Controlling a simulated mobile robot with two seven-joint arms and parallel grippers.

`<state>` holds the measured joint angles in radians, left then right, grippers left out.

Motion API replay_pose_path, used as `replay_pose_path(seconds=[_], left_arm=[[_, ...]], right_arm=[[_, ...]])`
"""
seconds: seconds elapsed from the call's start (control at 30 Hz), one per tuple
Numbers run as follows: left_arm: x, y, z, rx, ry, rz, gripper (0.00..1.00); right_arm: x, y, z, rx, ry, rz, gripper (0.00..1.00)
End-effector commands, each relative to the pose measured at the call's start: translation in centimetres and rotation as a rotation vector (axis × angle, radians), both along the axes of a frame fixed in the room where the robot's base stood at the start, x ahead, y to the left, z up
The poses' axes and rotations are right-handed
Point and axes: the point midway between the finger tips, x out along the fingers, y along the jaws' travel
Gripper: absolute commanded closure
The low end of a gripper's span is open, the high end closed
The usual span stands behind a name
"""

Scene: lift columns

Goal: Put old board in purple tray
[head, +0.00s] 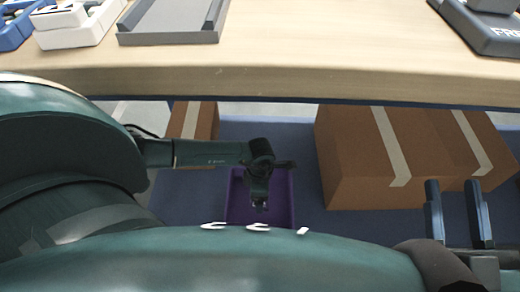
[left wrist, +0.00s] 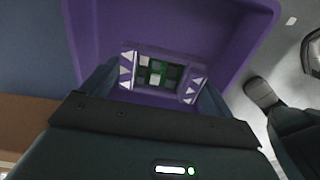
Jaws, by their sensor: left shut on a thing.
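The purple tray (head: 283,206) sits low, under the workbench's front edge. It fills much of the left wrist view (left wrist: 200,22). The old board (left wrist: 160,72), with green and dark patches and white triangles at its ends, is between my left fingers. My left gripper (head: 259,200) points down over the tray and is shut on the board; the fingers also show in the left wrist view (left wrist: 155,95). The board lies within the tray's outline there; I cannot tell whether it touches the floor of the tray. My right gripper (head: 456,213) is open and empty at the lower right.
The wooden workbench (head: 300,80) spans the top, bearing a grey tray (head: 172,20), a white bin (head: 80,34), a blue bin (head: 12,36) and a dark grey item (head: 480,30). Cardboard boxes (head: 355,170) (head: 200,122) stand below at both sides of the purple tray.

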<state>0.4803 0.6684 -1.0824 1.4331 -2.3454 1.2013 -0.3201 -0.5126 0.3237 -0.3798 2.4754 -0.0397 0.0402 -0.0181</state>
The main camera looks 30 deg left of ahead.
Motion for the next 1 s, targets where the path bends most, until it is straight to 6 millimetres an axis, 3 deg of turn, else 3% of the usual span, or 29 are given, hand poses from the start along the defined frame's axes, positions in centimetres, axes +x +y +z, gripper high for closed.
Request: replay_pose_path(seconds=[0.4, 0.83, 0.87, 1.0], left_arm=[[0.0, 0.0, -5.3, -0.001, -0.001, 0.001, 0.39], [0.1, 0.0, -5.8, 0.000, -0.001, 0.001, 0.39], [0.0, 0.0, -5.7, 0.001, -0.001, 0.001, 0.11], [0.0, 0.0, -5.6, 0.001, -0.001, 0.001, 0.00]], right_arm=[[0.4, -0.4, 3.2, -0.027, -0.271, 0.003, 0.63], [0.3, -0.4, 3.8, -0.029, -0.312, 0.003, 0.63], [0.3, -0.4, 4.0, -0.030, -0.318, 0.003, 0.63], [0.3, -0.4, 4.0, -0.029, -0.315, 0.004, 0.63]])
